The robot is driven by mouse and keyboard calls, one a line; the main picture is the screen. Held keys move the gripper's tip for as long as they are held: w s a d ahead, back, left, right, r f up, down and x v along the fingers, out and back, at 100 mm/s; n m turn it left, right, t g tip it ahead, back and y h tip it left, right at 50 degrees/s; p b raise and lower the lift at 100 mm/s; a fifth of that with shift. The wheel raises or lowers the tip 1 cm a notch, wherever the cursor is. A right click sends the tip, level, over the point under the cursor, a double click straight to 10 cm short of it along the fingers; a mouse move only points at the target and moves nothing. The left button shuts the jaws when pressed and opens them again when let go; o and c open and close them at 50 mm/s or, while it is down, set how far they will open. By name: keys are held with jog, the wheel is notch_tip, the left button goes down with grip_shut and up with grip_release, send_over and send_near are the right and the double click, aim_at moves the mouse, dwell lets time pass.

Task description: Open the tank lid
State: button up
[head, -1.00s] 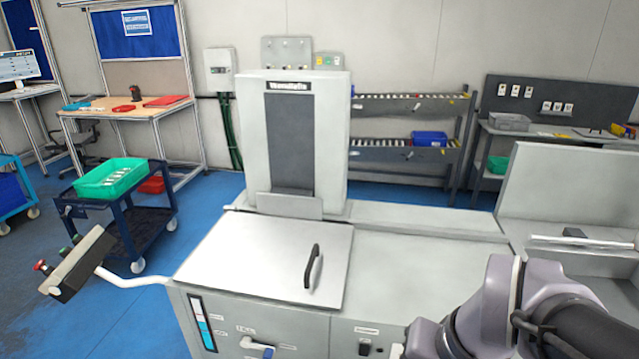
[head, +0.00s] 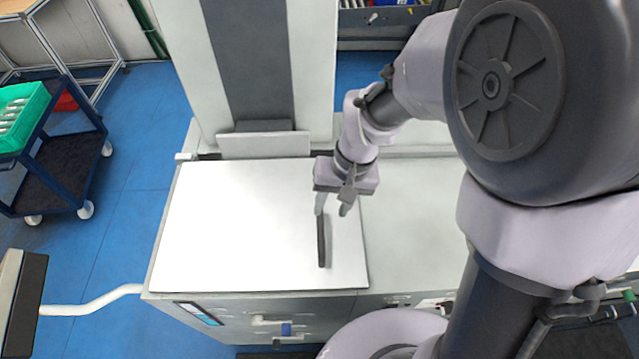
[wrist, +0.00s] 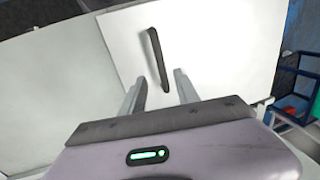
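The tank lid (head: 235,225) is a white flat panel, lying shut on top of the machine. Its dark bar handle (head: 321,242) is near the lid's right edge. My gripper (head: 332,213) is above the lid at the handle's far end, fingers pointing down. In the wrist view, my gripper (wrist: 158,84) is open, with the handle (wrist: 158,60) ahead of and roughly between the two fingertips. The lid (wrist: 215,45) fills much of that view. The fingers look apart from the handle; whether either touches it is not clear.
A tall white and grey column (head: 265,70) stands behind the lid. A control box on a white bent arm (head: 95,298) sticks out at the front left. A blue cart (head: 60,160) with a green bin (head: 18,115) stands on the floor at left.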

aim_at(321, 229)
jog(key=f+b, duration=0.1)
jog(key=f, duration=0.2)
jog(key=a+f, duration=0.1)
jog(key=f, duration=0.2)
jog(key=f+b, duration=0.1)
jog(key=f, duration=0.1)
jog(key=shift+w+a+f+b, duration=0.1)
jog(key=shift+a+f+b, duration=0.25)
jog(key=shift+a+f, duration=0.05)
grip_shut()
dwell(0.8)
